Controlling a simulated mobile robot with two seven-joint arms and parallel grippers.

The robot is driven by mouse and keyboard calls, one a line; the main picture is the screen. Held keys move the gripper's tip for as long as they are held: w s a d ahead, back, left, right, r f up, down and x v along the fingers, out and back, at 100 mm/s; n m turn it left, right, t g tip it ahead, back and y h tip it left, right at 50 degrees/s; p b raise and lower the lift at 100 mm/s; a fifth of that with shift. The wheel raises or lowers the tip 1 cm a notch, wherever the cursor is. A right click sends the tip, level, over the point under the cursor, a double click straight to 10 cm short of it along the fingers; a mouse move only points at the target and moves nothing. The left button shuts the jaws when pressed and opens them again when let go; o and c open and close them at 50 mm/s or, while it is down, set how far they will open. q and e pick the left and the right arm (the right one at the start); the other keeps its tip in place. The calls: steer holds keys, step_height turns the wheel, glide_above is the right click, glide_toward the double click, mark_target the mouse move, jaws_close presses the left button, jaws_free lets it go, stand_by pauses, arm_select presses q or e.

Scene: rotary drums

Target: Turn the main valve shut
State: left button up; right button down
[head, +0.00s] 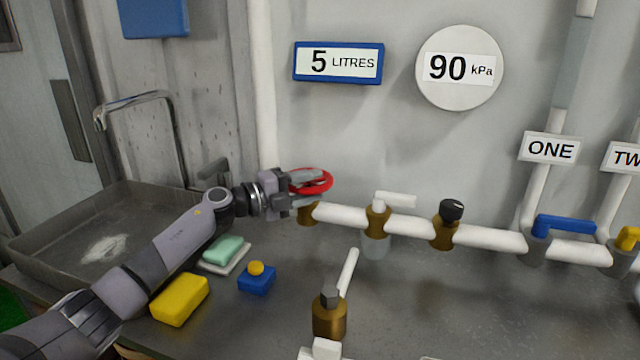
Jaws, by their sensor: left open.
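The valve with a red round handwheel (322,186) sits on a brass body (307,214) at the left end of the white pipe. My left gripper (306,190) is at the wheel, its fingers overlapping the wheel's left part in the head view. Its jaws are open. I cannot tell whether the fingers touch the rim. The gripper hides part of the wheel. My right gripper is not in view.
Along the pipe stand a white-lever valve (378,218), a black-knob valve (446,224) and a blue-lever valve (560,226). A brass valve (330,314) stands in front. A sink (50,222), soap (222,250), yellow sponge (180,300) and blue button box (257,280) lie around my arm.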

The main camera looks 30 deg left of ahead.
arm_select(q)
steer(key=shift+w, duration=0.1)
jaws_close()
steer(key=shift+b, duration=0.35)
steer(key=m+h+b, duration=0.1)
steer(key=g+b, duration=0.1)
steer(key=m+g+h+b, duration=0.1)
steer(key=b, duration=0.1)
steer(key=shift+s+a+f+m+h, duration=0.15)
steer(key=shift+s+a+m+h, duration=0.05)
steer(key=shift+a+m+h, duration=0.1)
steer(key=shift+s+a+m+g+h+b, duration=0.1)
steer(key=shift+m+g+h+b, duration=0.85)
steer(key=shift+g+b, duration=0.2)
steer(key=shift+r+g+h, duration=0.2)
steer(key=shift+g+h, duration=0.05)
steer(key=shift+h, duration=0.1)
